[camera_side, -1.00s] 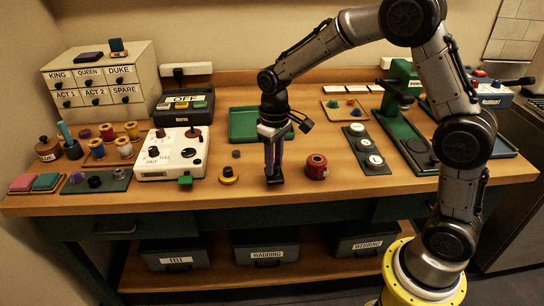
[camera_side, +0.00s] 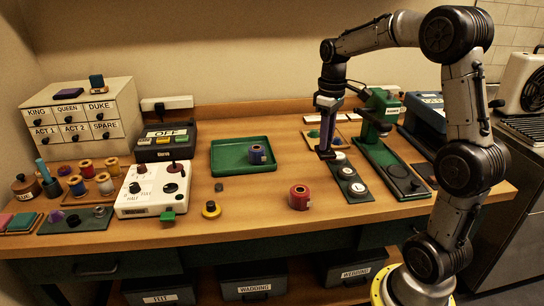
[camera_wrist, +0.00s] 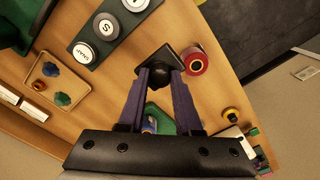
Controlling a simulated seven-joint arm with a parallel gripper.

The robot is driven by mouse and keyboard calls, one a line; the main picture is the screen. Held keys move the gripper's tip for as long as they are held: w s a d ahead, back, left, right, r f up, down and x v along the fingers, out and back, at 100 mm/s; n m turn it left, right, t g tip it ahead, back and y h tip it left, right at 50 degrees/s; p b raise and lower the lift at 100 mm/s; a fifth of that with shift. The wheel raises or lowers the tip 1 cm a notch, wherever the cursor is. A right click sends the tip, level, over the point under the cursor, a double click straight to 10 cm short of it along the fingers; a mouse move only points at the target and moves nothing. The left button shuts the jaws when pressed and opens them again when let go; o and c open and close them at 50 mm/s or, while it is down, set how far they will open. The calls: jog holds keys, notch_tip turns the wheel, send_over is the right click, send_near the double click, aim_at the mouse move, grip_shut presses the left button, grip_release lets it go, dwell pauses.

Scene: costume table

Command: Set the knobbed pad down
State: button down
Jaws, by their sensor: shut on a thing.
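My gripper (camera_side: 326,140) is shut on the knob of a dark square pad, the knobbed pad (camera_side: 326,154), with the pad below the fingertips. In the wrist view the purple fingers (camera_wrist: 155,80) close on the round knob, and the black pad (camera_wrist: 172,57) shows beyond it. In the side view the pad appears just left of the dark strip with pale lettered discs (camera_side: 349,176). It seems to be above the table, but its height and whether it touches anything are unclear.
A red spool (camera_side: 299,198) stands front left of the pad. A green tray (camera_side: 230,165) holds a blue spool (camera_side: 257,154). A green press (camera_side: 380,115) stands right of the strip. A white dial box (camera_side: 140,207) is farther left. Table between tray and strip is clear.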

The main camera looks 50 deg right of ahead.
jog(key=w+d+f, duration=0.2)
jog(key=w+f, duration=0.1)
jog(key=w+d+f, duration=0.2)
jog(key=w+f, duration=0.1)
jog(key=w, duration=0.1)
jog(key=w+d+f, duration=0.2)
jog(key=w+f, duration=0.1)
jog(key=w, duration=0.1)
jog(key=shift+w+d+f, duration=0.1)
jog(key=shift+d, duration=0.15)
jog(key=shift+w+d+f, duration=0.1)
jog(key=shift+w+f, duration=0.05)
jog(key=shift+f, duration=1.65)
jog(key=shift+f, duration=0.15)
jog(key=c, duration=0.6)
grip_release()
